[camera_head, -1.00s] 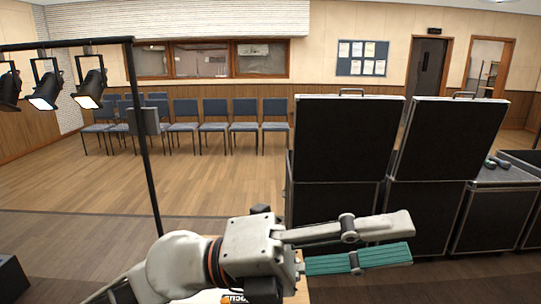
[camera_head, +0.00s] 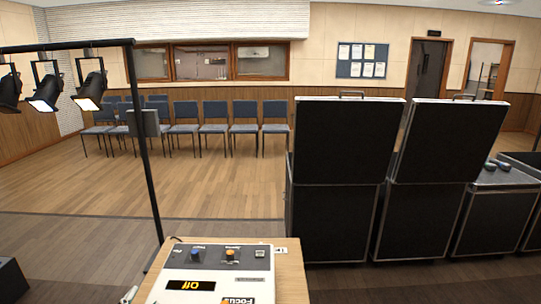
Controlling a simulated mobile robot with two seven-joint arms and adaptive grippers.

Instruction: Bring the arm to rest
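Neither of my grippers shows in the head view. A light grey control box (camera_head: 217,274) sits on a wooden table (camera_head: 290,270) at the bottom centre. It has a blue knob (camera_head: 195,254) and an orange knob (camera_head: 230,254). Its lit display (camera_head: 191,285) carries orange lettering that appears upside down and seems to read "Off". The bottom of the box is cut off by the picture edge. A small pale metallic piece (camera_head: 128,295) shows at the table's left edge; I cannot tell what it is.
Tall black cases (camera_head: 340,180) stand behind the table on the right. A black lamp stand (camera_head: 146,150) with several stage lights (camera_head: 90,90) rises on the left. Blue chairs (camera_head: 215,118) line the back wall. The wooden floor between is open.

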